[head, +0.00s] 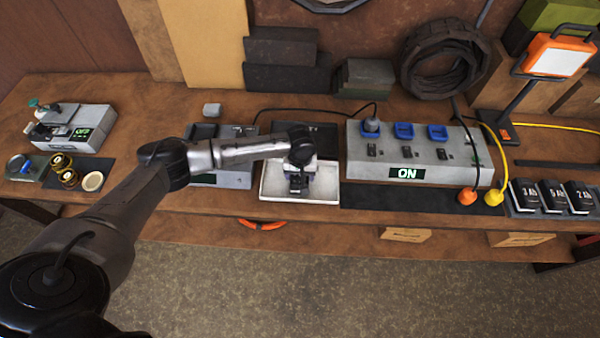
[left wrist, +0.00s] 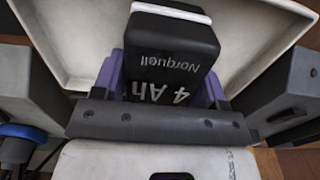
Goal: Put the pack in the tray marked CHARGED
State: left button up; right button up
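The pack (left wrist: 172,52) is black with a white edge and is lettered "Norquell 4 Ah". My left gripper (head: 297,188) points down over the white tray (head: 326,184) in the head view. In the left wrist view its purple fingers (left wrist: 165,85) sit close against both sides of the pack, so it looks shut on it. The tray's pale walls (left wrist: 85,35) surround the pack there. I cannot tell whether the pack touches the tray floor. No CHARGED marking is readable; my arm covers part of the tray. My right gripper is not in view.
A grey charger (head: 235,178) stands left of the tray. A grey power unit (head: 450,160) reading "ON", with blue plugs, stands right. Several numbered black packs (head: 553,196) lie at far right. A grey device (head: 75,128) stands at far left. A cable runs behind the tray.

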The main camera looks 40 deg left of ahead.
pick_arm(q)
jog(key=o, duration=0.4)
jog(key=shift+c, duration=0.2)
jog(key=shift+r, duration=0.15)
notch_tip(320, 180, up, 12)
jog(key=p, duration=0.1)
jog(key=s+d+f+m+t+h, duration=0.1)
jog(key=s+d+f+m, duration=0.35)
jog(key=s+d, duration=0.3)
jog(key=s+d+f+m+t+h, duration=0.1)
jog(key=s+d+f+m, duration=0.2)
jog(key=s+d+f, duration=0.4)
jog(key=s+a+r+m+y, duration=0.1)
jog(key=s+a, duration=0.1)
jog(key=s, duration=0.5)
jog(key=s+a+r+m+t, duration=0.1)
jog(key=s+a+r, duration=0.1)
jog(key=s, duration=0.6)
jog(key=shift+s+r+t+y, duration=0.15)
jog(key=shift+s+t+y, duration=0.15)
jog(key=shift+y, duration=0.1)
